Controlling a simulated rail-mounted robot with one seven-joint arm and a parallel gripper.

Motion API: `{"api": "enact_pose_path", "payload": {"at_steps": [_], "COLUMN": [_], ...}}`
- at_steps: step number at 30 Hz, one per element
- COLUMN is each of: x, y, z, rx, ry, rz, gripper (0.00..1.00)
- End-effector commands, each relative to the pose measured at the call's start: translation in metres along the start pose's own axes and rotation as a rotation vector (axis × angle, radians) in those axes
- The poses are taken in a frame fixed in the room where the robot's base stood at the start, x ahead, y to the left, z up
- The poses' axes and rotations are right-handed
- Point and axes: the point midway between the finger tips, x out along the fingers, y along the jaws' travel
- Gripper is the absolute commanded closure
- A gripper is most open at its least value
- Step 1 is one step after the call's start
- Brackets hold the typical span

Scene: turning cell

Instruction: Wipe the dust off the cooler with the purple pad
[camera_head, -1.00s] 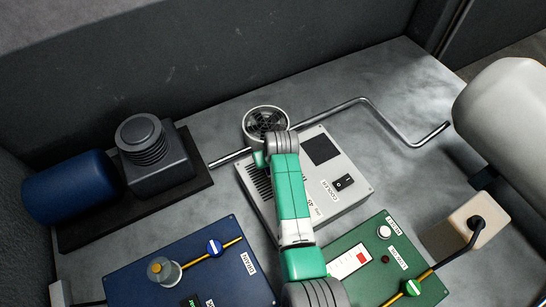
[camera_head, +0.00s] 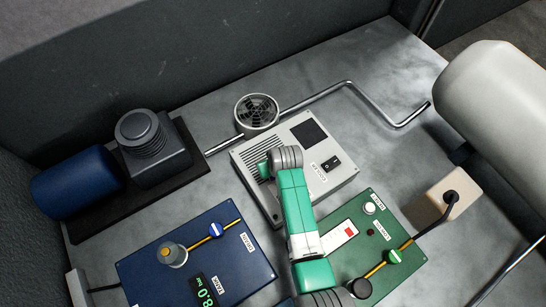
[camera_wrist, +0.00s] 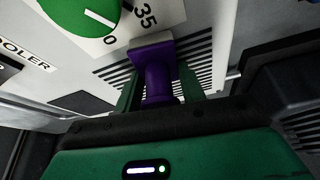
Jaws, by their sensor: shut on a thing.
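The cooler (camera_head: 328,190) is a white box with a vent grille, a dark panel and a black switch, in the middle of the head view. My gripper (camera_wrist: 160,88) is shut on the purple pad (camera_wrist: 158,82), seen in the wrist view. The pad's paler flat end lies over the cooler's face, by the grille slots and a green dial (camera_wrist: 82,14). I cannot tell whether it touches. In the head view my arm covers part of the cooler, and the pad is hidden. I cannot make out any dust clearly.
A round fan (camera_head: 257,113) and a metal pipe (camera_head: 350,88) sit behind the cooler. A blue box (camera_head: 150,265) with a knob is at front left, a green box (camera_head: 375,235) at front right. A dark motor unit (camera_head: 150,150) stands left, a large pale cylinder (camera_head: 490,100) right.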

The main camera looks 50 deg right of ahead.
Motion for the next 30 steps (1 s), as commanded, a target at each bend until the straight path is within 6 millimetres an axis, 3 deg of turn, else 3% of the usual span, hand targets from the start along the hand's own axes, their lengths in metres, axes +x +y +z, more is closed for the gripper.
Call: {"api": "enact_pose_path", "payload": {"at_steps": [3,29,30], "x": [0.003,0.035,0.024], "y": [-0.008,-0.03,-0.03], "z": [0.0,-0.072,-0.075], "rx": [0.0,-0.015,-0.015], "ry": [-0.001,-0.001,-0.003], "rz": [0.0,-0.006,-0.006], "gripper": [0.82,0.82,0.82]}}
